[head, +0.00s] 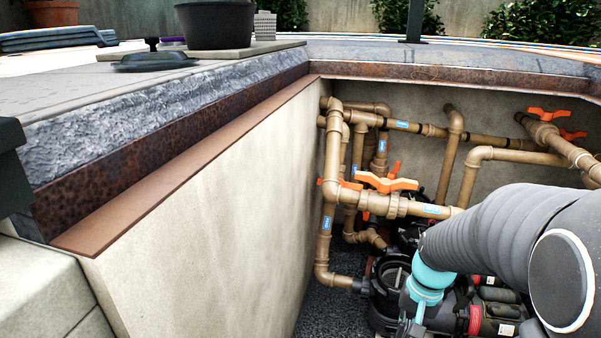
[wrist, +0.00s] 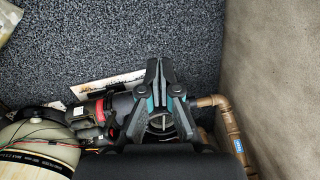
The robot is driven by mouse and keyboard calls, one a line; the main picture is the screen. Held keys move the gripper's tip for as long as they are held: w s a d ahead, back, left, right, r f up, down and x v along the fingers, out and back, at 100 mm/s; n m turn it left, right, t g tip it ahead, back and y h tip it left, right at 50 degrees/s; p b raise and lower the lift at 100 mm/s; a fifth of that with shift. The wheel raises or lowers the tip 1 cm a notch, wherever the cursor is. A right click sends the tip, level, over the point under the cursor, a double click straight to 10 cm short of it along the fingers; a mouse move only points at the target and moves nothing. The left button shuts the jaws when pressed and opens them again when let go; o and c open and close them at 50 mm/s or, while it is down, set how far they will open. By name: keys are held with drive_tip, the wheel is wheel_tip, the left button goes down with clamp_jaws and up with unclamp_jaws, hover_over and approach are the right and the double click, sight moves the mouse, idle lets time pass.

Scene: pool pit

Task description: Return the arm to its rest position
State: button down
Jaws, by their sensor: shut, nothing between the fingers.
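My arm (head: 490,235) reaches from the right edge of the head view down into the pit. Its grey ribbed sleeve ends in a teal joint (head: 431,280) near the black pump. In the wrist view my gripper (wrist: 160,68) is shut, its dark fingertips together and empty. Below it are the black pump parts (wrist: 118,105) and the dark gravel floor (wrist: 200,40). The fingertips are not clear in the head view.
Tan pipes (head: 335,200) with orange valve handles (head: 385,183) run along the pit's back wall, close to my arm. The pale side wall (head: 210,215) rises to a stone ledge (head: 150,105). A black pot (head: 215,25) stands on the deck.

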drive_tip(key=s+a+r+n+t+p, duration=0.1)
drive_tip(key=s+a+r+n+t, duration=0.1)
drive_tip(key=s+r, duration=0.4)
drive_tip(key=s+a+r+n+t+h+p, duration=0.1)
drive_tip(key=s+a+r+n+t, duration=0.1)
drive_tip(key=r, duration=0.8)
drive_tip(key=s+a+t, duration=0.1)
drive_tip(key=s+a, duration=0.1)
drive_tip(key=s, duration=0.1)
drive_tip(key=shift+s+r+n+t, duration=0.3)
drive_tip(key=shift+s+r, duration=0.1)
